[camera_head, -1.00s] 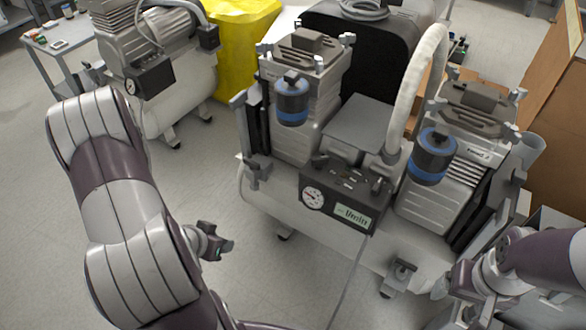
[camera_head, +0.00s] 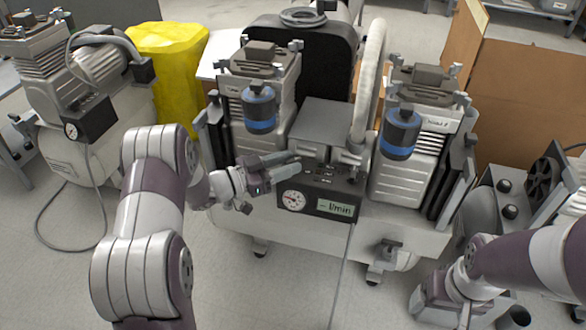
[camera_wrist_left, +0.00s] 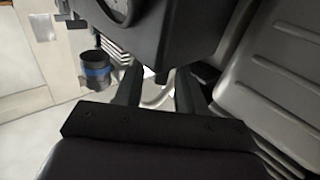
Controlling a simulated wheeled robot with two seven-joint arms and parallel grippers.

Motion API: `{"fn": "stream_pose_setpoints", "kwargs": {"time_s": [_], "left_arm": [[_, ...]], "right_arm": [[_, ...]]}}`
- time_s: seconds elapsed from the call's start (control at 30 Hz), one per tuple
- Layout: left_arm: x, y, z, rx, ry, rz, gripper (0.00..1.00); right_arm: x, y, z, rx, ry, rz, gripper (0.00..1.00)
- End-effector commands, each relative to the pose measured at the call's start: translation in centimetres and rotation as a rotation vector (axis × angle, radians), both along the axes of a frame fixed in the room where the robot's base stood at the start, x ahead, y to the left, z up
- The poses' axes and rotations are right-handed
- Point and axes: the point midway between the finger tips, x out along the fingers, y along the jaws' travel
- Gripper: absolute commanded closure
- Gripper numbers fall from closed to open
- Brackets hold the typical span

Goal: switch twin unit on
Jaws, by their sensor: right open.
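The twin unit (camera_head: 290,215) is a pale tank with two ribbed compressor heads, each with a blue-banded filter. Its dark control box (camera_head: 318,192) has a round gauge (camera_head: 294,200), a lit display (camera_head: 335,208) and small controls on top. My left gripper (camera_head: 298,166) is at the box's upper left edge, its fingers pointing right. In the left wrist view its two fingers (camera_wrist_left: 157,88) are apart with nothing seen held; the dark box (camera_wrist_left: 165,35) is just beyond them. Whether they touch it is unclear. My right gripper (camera_head: 430,305) is low at the right, open, away from the box.
Another compressor (camera_head: 75,130) stands at the left, with a yellow bag (camera_head: 170,65) behind it. A white hose (camera_head: 370,80) rises behind the box. A cardboard box (camera_head: 530,100) and a dark-fanned unit (camera_head: 530,190) are at the right. The floor in front is mostly clear.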

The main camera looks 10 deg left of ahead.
Motion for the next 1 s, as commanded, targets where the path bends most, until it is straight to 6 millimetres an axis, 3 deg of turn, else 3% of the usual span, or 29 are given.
{"fn": "stream_pose_setpoints", "kwargs": {"time_s": [0.13, 0.43, 0.47, 0.57, 1.0], "left_arm": [[1.2, -1.4, -0.1, 0.001, -0.002, -0.001, 0.61], [1.5, -1.6, 0.1, 0.001, 0.0, 0.002, 0.61], [1.5, -1.6, 0.1, 0.001, 0.0, 0.002, 0.67], [1.5, -1.6, 0.1, 0.001, 0.0, 0.002, 1.0], [1.5, -1.6, 0.3, 0.001, 0.0, -0.067, 1.0]], "right_arm": [[0.0, 0.0, -1.1, 0.0, 0.0, 0.0, 0.16], [0.0, 0.0, -1.0, 0.0, 0.0, 0.0, 0.16], [0.0, 0.0, -1.0, 0.0, 0.0, 0.0, 0.16], [0.0, 0.0, -1.0, 0.0, 0.0, 0.0, 0.16], [0.0, 0.0, 0.0, 0.0, 0.0, 0.0, 0.16]]}}
